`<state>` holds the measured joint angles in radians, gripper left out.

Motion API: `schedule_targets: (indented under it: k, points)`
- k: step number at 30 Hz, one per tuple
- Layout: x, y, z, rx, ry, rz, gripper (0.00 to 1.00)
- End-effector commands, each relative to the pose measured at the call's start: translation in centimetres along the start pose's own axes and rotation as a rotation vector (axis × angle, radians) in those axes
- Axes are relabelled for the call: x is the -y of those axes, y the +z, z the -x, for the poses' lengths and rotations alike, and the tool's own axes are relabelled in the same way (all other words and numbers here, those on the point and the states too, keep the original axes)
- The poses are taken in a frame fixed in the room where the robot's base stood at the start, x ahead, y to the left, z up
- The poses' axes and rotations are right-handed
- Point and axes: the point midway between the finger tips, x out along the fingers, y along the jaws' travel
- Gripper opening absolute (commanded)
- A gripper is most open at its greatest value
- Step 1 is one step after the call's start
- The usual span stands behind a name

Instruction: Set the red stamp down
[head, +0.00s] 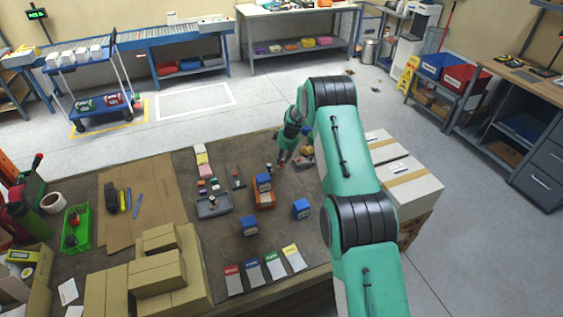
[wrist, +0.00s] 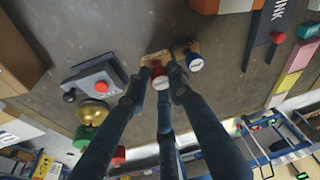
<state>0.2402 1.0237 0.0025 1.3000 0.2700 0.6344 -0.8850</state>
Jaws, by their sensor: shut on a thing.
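In the wrist view the red stamp (wrist: 157,69) has a red body with a pale round end and is between the fingertips of my gripper (wrist: 160,88). The gripper is shut on it. A tan wooden piece shows just beyond it; I cannot tell whether the stamp touches the table. A blue stamp (wrist: 194,62) with a pale round end is close beside it on the right, near another finger. In the head view my gripper (head: 283,158) is low over the far part of the dark table (head: 225,165); the stamp is too small to make out clearly there.
A grey device with a red button (wrist: 102,86) and a gold dome (wrist: 92,112) are left of the fingers. In the head view a grey tray (head: 213,207) and an orange box (head: 259,197) stand nearer.

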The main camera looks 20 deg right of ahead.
Motion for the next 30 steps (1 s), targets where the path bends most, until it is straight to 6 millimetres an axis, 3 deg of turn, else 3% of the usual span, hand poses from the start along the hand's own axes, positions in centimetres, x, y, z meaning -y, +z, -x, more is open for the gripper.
schedule_targets:
  k: [9,21,30]
  points:
    - [-1.3,-1.7,-0.7,0.0,0.0,0.001,0.0]
    - [-1.4,-1.7,-0.8,0.001,0.0,0.0,0.0]
    - [-1.3,-1.0,-3.3,0.001,-0.001,-0.001,0.0]
